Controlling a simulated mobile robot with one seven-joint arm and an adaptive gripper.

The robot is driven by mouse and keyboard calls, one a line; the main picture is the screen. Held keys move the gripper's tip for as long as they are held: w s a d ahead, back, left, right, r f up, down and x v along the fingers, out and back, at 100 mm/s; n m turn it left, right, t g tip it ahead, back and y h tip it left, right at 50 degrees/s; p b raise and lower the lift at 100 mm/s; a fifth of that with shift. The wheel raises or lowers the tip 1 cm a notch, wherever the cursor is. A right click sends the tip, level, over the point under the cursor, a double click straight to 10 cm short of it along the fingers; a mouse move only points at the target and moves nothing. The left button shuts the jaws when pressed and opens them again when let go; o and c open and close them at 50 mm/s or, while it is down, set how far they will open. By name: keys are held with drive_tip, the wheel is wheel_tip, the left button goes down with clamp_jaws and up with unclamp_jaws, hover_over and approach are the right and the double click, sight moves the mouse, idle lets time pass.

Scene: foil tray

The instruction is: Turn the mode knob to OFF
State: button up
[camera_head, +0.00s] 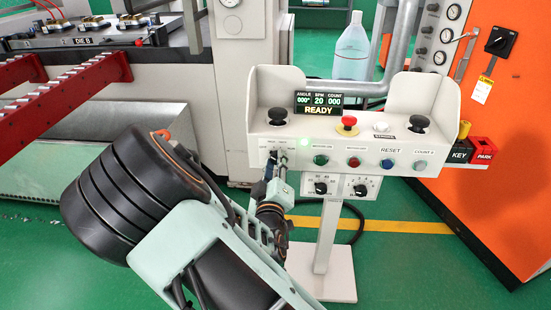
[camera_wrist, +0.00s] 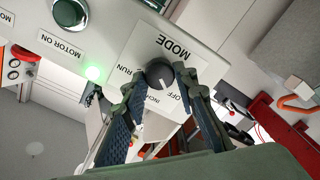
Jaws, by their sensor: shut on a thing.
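The mode knob (camera_wrist: 160,74) is a round black knob on a white plate (camera_wrist: 143,45) marked MODE, RUN, INCH and OFF. In the wrist view the plate appears upside down, with RUN left of the knob and INCH and OFF below it. My gripper (camera_wrist: 161,84) has one fingertip on each side of the knob and is shut on it. The knob's pointer is too small to read with certainty. In the head view my gripper (camera_head: 278,163) is at the left end of the control box (camera_head: 365,143), and my fingers and arm hide the knob.
A green MOTOR ON button (camera_wrist: 70,12) and a lit green lamp (camera_wrist: 93,73) are close to the plate. The box also carries a red mushroom button (camera_head: 347,121), two black palm buttons and a READY display (camera_head: 319,104). An orange cabinet (camera_head: 490,190) stands at right.

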drive_tip(key=shift+n, duration=0.5)
drive_tip(key=o, duration=1.2)
drive_tip(key=shift+c, duration=0.2)
drive_tip(key=s, duration=0.7)
drive_tip(key=shift+s, duration=0.3)
drive_tip(key=shift+w+r, duration=0.1)
drive_tip(key=shift+r, duration=0.05)
